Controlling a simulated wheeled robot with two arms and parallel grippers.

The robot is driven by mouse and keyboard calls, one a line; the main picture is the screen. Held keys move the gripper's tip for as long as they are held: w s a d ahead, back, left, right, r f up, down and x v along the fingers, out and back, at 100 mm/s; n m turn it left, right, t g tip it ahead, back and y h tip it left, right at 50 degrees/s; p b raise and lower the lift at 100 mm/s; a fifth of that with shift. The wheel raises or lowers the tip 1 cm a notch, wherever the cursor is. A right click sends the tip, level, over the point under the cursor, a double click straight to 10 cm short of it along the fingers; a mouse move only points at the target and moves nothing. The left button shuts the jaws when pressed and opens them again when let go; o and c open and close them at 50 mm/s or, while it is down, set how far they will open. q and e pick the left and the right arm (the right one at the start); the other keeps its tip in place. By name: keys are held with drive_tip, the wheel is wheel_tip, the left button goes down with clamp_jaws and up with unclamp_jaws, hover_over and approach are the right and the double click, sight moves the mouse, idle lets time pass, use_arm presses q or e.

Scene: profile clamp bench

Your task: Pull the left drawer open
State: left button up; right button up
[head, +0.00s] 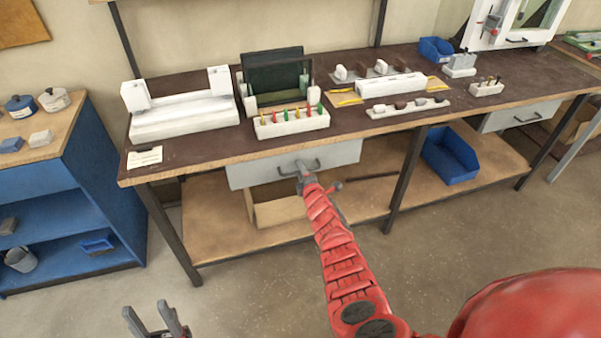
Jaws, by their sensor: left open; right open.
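The left drawer (250,176) has a plain grey front under the front edge of the workbench, and none of its inside shows. Its dark bar handle (317,163) is at the middle of the front. My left gripper (157,322) is open and empty, low above the floor at the bottom left, well apart from the drawer.
The dark workbench top (210,148) carries white fixtures and a rack of coloured tools (291,122). A second drawer (522,117) is at the right. A blue bin (450,158) sits on the lower shelf. A blue cabinet (75,215) stands left. The floor in front is clear.

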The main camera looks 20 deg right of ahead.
clamp_jaws()
idle(1.4)
